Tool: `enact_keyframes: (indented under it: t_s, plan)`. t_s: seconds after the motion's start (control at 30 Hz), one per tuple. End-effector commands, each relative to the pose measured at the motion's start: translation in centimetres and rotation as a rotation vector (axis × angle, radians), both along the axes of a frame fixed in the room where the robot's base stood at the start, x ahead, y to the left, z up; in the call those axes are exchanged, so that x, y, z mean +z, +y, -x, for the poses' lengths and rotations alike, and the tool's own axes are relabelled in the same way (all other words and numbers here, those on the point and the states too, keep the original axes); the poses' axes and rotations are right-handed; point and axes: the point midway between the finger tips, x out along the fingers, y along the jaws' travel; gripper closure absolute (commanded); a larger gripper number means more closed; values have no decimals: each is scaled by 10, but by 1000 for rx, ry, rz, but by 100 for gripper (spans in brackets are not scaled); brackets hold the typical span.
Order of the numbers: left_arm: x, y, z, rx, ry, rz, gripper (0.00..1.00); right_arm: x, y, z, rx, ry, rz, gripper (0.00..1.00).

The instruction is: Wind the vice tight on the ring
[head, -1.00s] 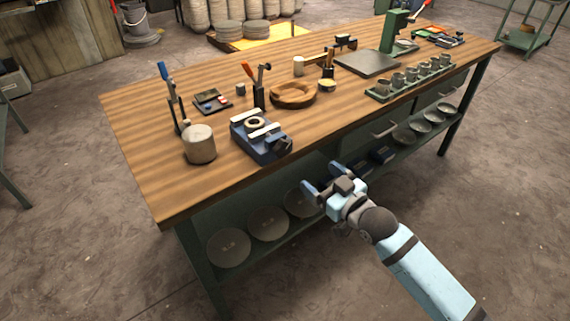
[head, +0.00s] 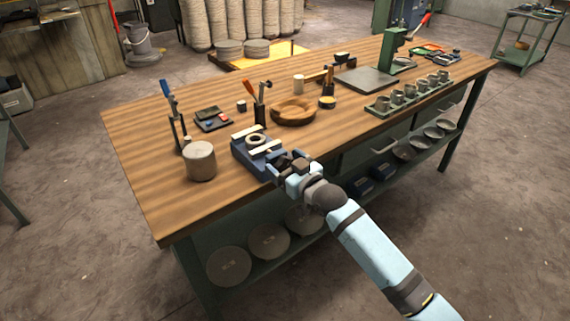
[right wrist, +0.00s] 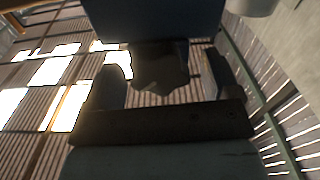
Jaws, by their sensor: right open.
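The blue vice (head: 243,152) with pale jaws stands at the front edge of the wooden bench. A grey ring (head: 256,139) lies between its jaws; I cannot tell how tightly they hold it. My right gripper (head: 284,163) is at the front end of the vice and hides the handle in the head view. In the right wrist view the fingers of the gripper (right wrist: 163,82) are apart, one on each side of a dark part that looks like the vice handle (right wrist: 160,65). The blue vice body (right wrist: 155,18) is just beyond. Contact is unclear. My left gripper is not in view.
A grey cylinder (head: 200,162) stands left of the vice, near a blue-handled clamp (head: 173,115). A wooden bowl (head: 293,112) and an orange-handled tool (head: 260,102) stand behind. Bare bench top (head: 140,150) is free at the left.

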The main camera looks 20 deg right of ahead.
Motion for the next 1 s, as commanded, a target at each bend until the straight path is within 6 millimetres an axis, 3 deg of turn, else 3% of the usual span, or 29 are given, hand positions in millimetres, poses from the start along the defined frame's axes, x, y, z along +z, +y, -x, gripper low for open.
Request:
enact_keyframes:
  t_s: [0.27,0.47,0.77,1.0]
  plan:
    - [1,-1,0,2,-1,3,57,0,0,-1,0,0,0,20]
    - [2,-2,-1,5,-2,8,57,0,0,-1,0,0,0,66]
    - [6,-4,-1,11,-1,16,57,1,0,-1,0,9,-21,67]
    - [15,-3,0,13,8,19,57,4,0,-1,0,49,-131,67]
